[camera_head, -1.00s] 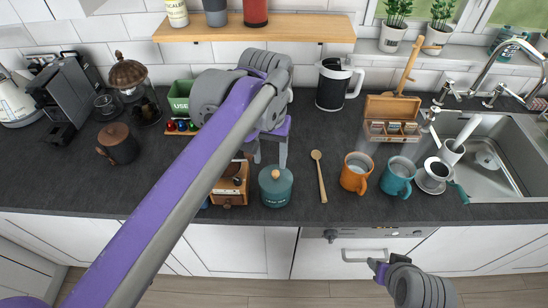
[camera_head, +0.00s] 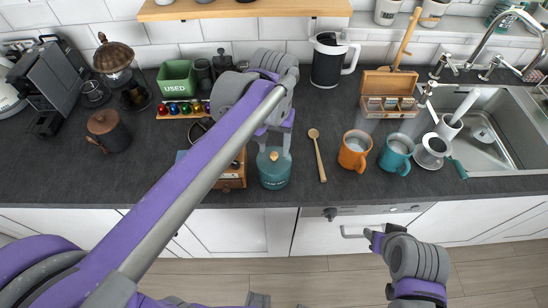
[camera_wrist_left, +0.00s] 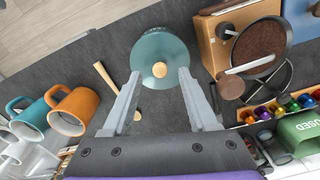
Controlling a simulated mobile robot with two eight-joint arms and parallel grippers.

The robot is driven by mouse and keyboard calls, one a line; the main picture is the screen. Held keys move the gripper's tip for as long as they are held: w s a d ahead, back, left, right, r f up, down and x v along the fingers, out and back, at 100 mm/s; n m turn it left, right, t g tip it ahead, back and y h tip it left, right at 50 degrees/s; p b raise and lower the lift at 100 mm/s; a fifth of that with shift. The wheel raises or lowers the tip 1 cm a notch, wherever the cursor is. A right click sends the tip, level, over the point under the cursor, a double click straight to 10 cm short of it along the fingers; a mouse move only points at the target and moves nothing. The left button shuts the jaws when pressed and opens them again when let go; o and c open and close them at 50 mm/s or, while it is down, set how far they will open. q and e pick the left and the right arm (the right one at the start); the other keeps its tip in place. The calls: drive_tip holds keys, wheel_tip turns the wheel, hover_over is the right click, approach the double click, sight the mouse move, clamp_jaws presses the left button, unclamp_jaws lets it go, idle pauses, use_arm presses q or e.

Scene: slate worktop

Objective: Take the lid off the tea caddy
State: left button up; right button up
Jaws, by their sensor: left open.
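The tea caddy (camera_head: 274,174) is a teal round canister standing upright on the worktop. Its teal lid (camera_wrist_left: 165,48) is on and has a small pale wooden knob (camera_wrist_left: 160,69). My left gripper (camera_head: 274,143) is open and empty over the back of the caddy. In the left wrist view, its two grey fingers (camera_wrist_left: 159,75) lie on either side of the knob, with clear space between. I cannot tell how high the fingertips are above the lid. Part of my right arm's end (camera_head: 375,239) shows low in front of the cabinets; its fingers cannot be made out.
A wooden coffee grinder (camera_head: 233,173) stands close left of the caddy. A wooden spoon (camera_head: 317,155) lies to its right, then an orange mug (camera_head: 353,153) and a teal mug (camera_head: 396,155). Behind are a capsule rack (camera_head: 182,108) and a green bin (camera_head: 177,78).

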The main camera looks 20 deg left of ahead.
sight(274, 157)
use_arm(q)
wheel_tip(274, 157, down, 2)
drive_tip(key=shift+f, duration=0.2)
clamp_jaws()
